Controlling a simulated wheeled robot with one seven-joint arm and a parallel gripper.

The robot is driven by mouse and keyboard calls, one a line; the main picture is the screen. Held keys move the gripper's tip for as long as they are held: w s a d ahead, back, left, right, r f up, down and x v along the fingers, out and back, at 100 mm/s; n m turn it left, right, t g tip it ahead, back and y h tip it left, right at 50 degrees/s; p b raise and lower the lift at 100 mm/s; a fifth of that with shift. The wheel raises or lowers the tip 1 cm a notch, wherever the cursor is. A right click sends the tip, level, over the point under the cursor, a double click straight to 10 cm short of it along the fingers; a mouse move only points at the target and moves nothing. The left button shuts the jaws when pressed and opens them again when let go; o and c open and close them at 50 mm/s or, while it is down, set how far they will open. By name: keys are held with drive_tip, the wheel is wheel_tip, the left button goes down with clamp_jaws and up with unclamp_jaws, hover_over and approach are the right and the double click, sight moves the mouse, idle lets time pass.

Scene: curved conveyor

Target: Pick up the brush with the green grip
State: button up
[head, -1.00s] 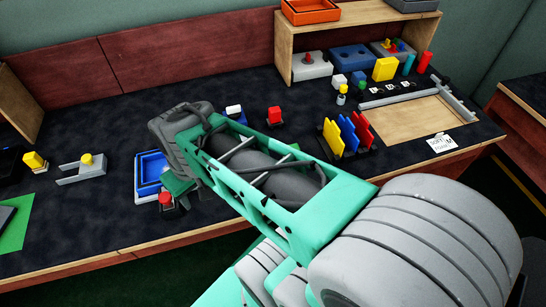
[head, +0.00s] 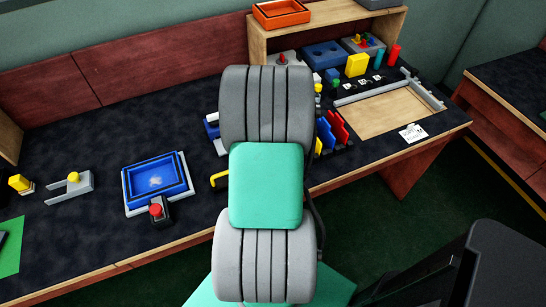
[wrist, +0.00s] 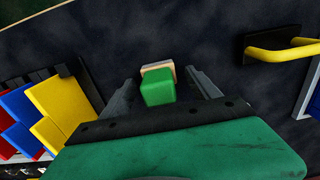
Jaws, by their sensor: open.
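The brush shows in the wrist view as a green grip (wrist: 158,92) with a pale tan part (wrist: 157,67) at its far end, over the dark table top. My gripper (wrist: 161,79) is open, with one finger on the left and one on the right of the green grip. Dark gaps show between the grip and the fingers, and I cannot tell how far the fingers reach down beside it. In the head view my arm hides the brush and my gripper.
A yellow handle (wrist: 284,50) stands right of the brush in the wrist view. Red, blue and yellow plates (wrist: 50,108) stand in a rack to the left. In the head view, a blue tray (head: 130,192) and a red button (head: 156,210) lie left of my arm.

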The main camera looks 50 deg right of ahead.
drive_tip(key=shift+f, duration=0.3)
drive_tip(key=c, duration=1.5)
